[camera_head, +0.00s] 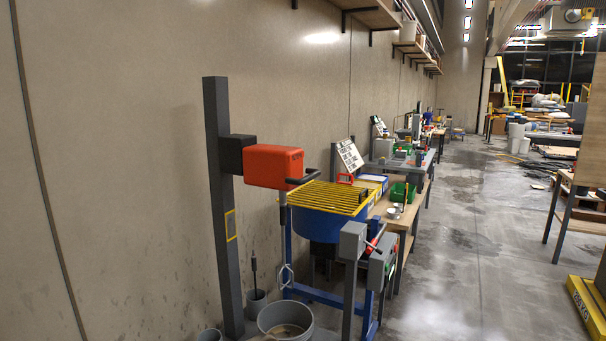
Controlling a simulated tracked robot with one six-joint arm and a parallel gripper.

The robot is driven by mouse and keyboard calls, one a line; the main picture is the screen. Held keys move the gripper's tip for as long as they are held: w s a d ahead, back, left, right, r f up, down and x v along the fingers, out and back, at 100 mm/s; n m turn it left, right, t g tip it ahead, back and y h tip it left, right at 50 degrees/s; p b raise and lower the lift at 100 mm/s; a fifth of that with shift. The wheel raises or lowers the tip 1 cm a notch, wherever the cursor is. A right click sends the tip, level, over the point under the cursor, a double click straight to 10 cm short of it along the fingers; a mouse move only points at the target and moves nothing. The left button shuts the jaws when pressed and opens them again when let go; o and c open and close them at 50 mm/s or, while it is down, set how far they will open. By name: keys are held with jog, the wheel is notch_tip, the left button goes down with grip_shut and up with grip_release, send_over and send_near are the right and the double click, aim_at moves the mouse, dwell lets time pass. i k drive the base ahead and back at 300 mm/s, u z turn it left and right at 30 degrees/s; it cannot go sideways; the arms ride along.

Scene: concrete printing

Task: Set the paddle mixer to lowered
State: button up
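The paddle mixer has an orange-red motor head (273,166) held by a black carriage (236,154) on a tall grey column (222,230) by the left wall. The carriage sits in the upper part of the column, well above a yellow rectangular outline (231,226) on it. A dark curved handle (305,178) sticks out from the head's right side. A thin shaft (283,225) hangs below the head, with a looped paddle (286,276) at its end. The paddle appears above a grey round tub (286,318) on the floor. My gripper is not in view.
A blue drum mixer with a yellow grate (328,197) stands just right of the paddle mixer, with grey control boxes (352,241) in front. Small buckets (257,302) stand near the column. Workbenches (405,212) line the wall beyond. The concrete floor (470,260) at right is open.

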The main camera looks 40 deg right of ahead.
aim_at(279, 168)
jog(key=z, duration=0.7)
jog(key=i, duration=0.5)
jog(key=z, duration=0.65)
jog(key=k, duration=0.5)
